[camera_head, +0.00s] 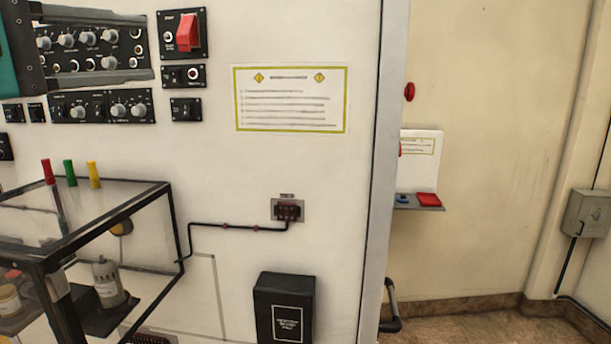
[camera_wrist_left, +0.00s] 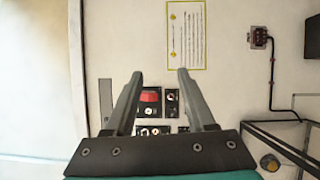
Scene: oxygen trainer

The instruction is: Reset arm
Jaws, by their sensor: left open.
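My left gripper (camera_head: 150,46) reaches in from the upper left in the head view, with its teal and dark base at the picture edge. Its two dark fingers stand apart with nothing between them, in front of a panel with several knobs (camera_head: 88,40). In the left wrist view the gripper (camera_wrist_left: 160,73) is also open and empty, pointing at the white wall panel. A red rocker switch (camera_head: 187,33) sits to the right of the fingertips in the head view. The red switch (camera_wrist_left: 150,96) shows between the fingers in the wrist view. My right gripper is not in view.
A black-framed clear case (camera_head: 120,212) stands at the lower left, with red, green and yellow posts on top. A black box (camera_head: 284,305) and a cable socket (camera_head: 288,210) are on the panel. A small shelf (camera_head: 418,201) is beyond its right edge.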

